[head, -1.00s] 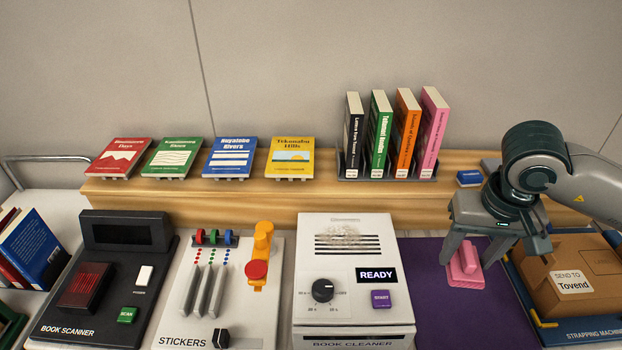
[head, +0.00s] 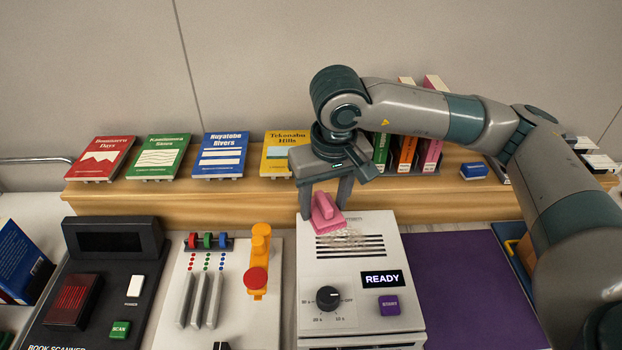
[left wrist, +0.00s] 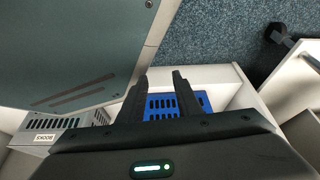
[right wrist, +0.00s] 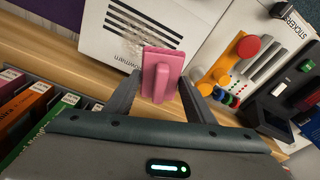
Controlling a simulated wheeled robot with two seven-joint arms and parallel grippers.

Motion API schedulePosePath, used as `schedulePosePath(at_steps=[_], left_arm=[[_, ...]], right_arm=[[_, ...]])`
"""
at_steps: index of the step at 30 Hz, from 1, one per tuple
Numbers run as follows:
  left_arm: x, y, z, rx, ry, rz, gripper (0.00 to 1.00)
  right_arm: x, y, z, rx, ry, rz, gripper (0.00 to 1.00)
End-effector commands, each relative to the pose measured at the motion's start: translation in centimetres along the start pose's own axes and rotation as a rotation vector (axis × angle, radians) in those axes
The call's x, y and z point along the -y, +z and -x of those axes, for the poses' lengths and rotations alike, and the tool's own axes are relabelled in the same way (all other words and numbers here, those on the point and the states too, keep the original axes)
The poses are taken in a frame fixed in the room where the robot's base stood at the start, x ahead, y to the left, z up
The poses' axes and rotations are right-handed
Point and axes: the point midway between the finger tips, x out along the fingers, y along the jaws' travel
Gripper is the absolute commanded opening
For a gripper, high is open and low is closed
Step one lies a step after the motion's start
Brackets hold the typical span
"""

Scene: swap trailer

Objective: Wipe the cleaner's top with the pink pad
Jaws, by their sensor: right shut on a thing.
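The pink pad (head: 326,213) is held between the fingers of my right gripper (head: 325,203), over the back left of the book cleaner (head: 318,270). A pale grey smudge (head: 345,240) lies on the dark slots of the cleaner's top, just in front of the pad. I cannot tell whether the pad touches the top. The right wrist view shows the pad (right wrist: 162,75) between both fingers, beside the cleaner's back edge. My left gripper (left wrist: 161,78) is out of the head view; in its wrist view it is empty, its fingers a little apart.
The purple mat (head: 465,290) right of the cleaner is bare. The sticker machine (head: 210,285) with its orange arm (head: 261,245) stands close on the left. Behind, books stand on the wooden shelf (head: 230,202). A blue crate (left wrist: 165,106) shows below my left gripper.

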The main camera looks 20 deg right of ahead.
Motion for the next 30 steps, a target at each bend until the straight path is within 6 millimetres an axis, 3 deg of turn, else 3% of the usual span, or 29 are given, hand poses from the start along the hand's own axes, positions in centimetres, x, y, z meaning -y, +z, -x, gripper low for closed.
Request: schedulePosePath(at_steps=[17,24,30], left_arm=[[0.1,-0.3,0.4,0.003,-0.001,-0.001,0.31],[1.0,5.3,1.6,0.137,-0.011,-0.001,0.31],[1.1,6.3,1.7,0.158,-0.013,0.0,0.31]], right_arm=[[-0.6,-0.3,0.5,0.001,0.005,-0.042,0.31],[-3.0,-1.4,1.9,0.001,0.03,-0.207,0.31],[-3.5,-1.6,2.0,0.0,0.037,-0.243,0.31]])
